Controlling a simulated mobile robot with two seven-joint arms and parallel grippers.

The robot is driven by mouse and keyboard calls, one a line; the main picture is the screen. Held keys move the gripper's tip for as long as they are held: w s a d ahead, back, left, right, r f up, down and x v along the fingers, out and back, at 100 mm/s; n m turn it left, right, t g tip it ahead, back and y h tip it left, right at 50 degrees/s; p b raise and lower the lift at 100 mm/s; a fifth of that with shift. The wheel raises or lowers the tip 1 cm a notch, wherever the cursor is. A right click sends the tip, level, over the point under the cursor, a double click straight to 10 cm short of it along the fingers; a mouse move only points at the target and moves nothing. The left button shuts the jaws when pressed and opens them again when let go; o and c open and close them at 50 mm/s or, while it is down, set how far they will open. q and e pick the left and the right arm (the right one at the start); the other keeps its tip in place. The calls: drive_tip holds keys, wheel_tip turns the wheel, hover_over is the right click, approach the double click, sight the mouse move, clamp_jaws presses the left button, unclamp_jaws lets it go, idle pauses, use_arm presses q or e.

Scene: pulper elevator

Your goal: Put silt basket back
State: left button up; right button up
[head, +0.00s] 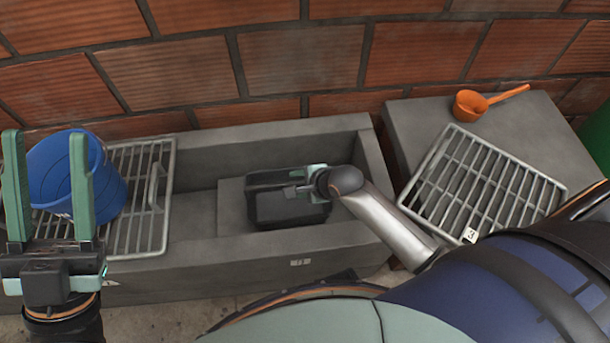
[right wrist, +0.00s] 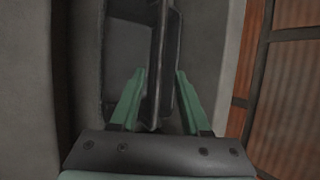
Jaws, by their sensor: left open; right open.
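The black silt basket (head: 262,212) sits inside the grey concrete trough, in the recess near its right part. My right gripper (head: 305,180) reaches down at the basket's right rear side. In the right wrist view the open fingers (right wrist: 158,88) stand on either side of a dark wall or handle of the basket (right wrist: 130,50), with no clear grip on it. My left gripper (head: 78,190) is open and empty, raised in front of the blue bucket at the left.
Another grate, tagged 3 (head: 500,185), lies on the concrete block at right, near an orange scoop (head: 475,103). The trough's concrete walls (head: 270,140) surround the basket. A brick wall stands behind.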

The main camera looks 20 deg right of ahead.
use_arm(q)
drive_tip(key=w+a+f+n+g+y+p, duration=0.1)
drive_tip(key=w+f+n+y, duration=0.5)
drive_tip(key=f+y, duration=0.2)
wheel_tip(320, 180, down, 2)
drive_tip(key=shift+f+g+p, duration=0.1)
drive_tip(key=shift+g+p, duration=0.2)
drive_tip(key=shift+p, duration=0.1)
use_arm(e)
drive_tip(key=s+r+n+t+y, duration=0.2)
drive_tip(key=r+n+t, duration=0.4)
drive_tip(key=r+n, duration=0.7)
drive_tip(key=s+a+r+n+t+y, duration=0.1)
drive_tip(key=s+r+n+t, duration=0.3)
drive_tip(key=r+n, duration=1)
wheel_tip(320, 180, up, 8)
drive_tip(key=t+y, duration=0.1)
drive_tip(key=t, duration=0.2)
drive_tip(key=shift+s+a, duration=0.2)
use_arm(q)
drive_tip(key=shift+w, duration=0.15)
